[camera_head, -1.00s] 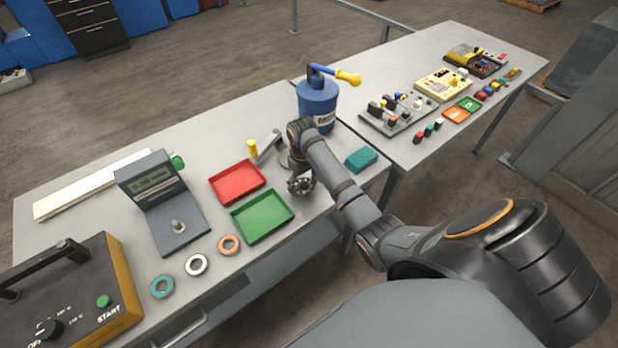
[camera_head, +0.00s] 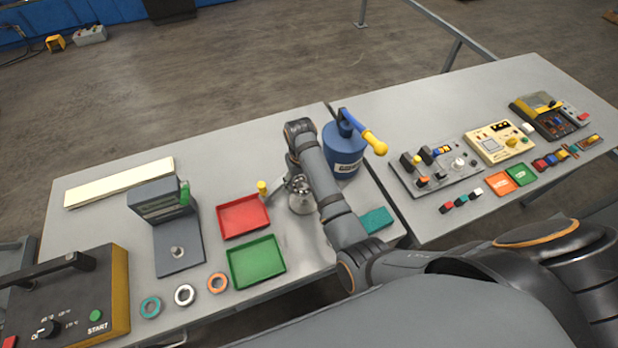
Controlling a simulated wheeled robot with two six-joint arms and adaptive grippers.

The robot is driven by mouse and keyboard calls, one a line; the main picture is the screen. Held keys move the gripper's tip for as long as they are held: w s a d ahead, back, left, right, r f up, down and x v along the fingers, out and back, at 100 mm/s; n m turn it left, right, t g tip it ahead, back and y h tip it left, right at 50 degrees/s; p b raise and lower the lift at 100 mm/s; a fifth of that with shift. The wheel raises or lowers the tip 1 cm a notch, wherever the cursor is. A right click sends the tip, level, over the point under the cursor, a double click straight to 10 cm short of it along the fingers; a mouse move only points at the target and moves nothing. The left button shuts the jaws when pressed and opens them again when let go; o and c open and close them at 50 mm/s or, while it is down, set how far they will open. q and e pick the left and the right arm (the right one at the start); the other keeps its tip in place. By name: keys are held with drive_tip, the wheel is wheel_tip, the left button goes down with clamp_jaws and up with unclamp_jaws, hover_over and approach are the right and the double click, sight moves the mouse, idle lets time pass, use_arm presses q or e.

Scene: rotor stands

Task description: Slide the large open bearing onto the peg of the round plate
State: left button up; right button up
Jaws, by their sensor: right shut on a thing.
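My right gripper (camera_head: 299,183) is over the middle of the bench, beside the red tray and partly covered by my own arm. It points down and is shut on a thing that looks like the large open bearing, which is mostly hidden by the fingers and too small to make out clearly. A pale round shape (camera_head: 302,208) shows just below the fingers; it may be the round plate, and its peg is hidden. I cannot tell whether the bearing is around the peg or above it. My left gripper is out of view.
A red tray (camera_head: 243,217) and a green tray (camera_head: 257,262) lie left of the gripper. A blue canister (camera_head: 343,152) stands close on its right, with a teal block (camera_head: 376,220) nearer. Teal, white and orange rings lie near the front edge. A grey display device (camera_head: 178,247) stands left.

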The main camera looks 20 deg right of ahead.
drive_tip(key=shift+f, duration=0.4)
drive_tip(key=f, duration=0.2)
drive_tip(key=shift+w+d+f, duration=0.2)
drive_tip(key=shift+d+f, duration=0.15)
drive_tip(key=shift+a+f, duration=0.1)
drive_tip(key=shift+f, duration=0.15)
drive_tip(key=shift+s+a+f, duration=0.1)
drive_tip(key=shift+f, duration=0.55)
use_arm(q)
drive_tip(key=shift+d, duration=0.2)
